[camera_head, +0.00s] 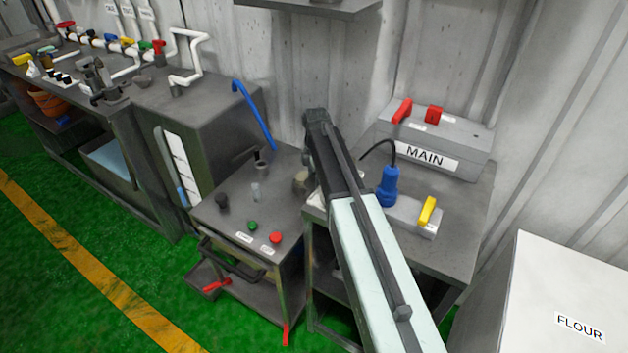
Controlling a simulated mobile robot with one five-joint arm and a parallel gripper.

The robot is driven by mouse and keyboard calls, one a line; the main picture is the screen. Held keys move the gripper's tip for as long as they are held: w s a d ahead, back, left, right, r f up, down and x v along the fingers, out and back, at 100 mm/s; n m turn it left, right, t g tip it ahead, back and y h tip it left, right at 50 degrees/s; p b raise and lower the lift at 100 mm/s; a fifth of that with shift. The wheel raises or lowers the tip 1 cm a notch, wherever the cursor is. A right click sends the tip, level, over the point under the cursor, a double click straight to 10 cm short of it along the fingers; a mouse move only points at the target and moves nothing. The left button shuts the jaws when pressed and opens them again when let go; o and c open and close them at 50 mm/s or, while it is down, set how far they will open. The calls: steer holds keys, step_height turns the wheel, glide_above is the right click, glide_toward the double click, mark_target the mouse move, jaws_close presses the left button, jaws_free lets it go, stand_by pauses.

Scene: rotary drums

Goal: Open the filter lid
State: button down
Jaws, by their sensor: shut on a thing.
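My arm reaches up from the bottom, and its dark end with my gripper (316,118) is over the gap between the low control table and the MAIN table. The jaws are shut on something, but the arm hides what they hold. A small beige-grey rounded part (301,182) shows just left of the arm, at the right edge of the control table; I cannot tell whether it touches the gripper. No part is labelled as the filter lid. A large grey cabinet (195,105) at the left has a slanted blue bar (254,115) at its right edge, apart from my gripper.
The control table (235,215) carries green and red buttons. The MAIN box (435,145), a blue plug (389,185) with a black cable and a yellow switch (428,210) are right of my arm. A white FLOUR box (560,290) stands lower right. Green floor is clear lower left.

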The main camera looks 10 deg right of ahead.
steer(key=shift+d, duration=0.15)
steer(key=shift+c, duration=1)
jaws_free()
steer(key=shift+o, duration=0.3)
step_height(320, 180, up, 8)
steer(key=p, duration=0.8)
steer(key=shift+f, duration=0.1)
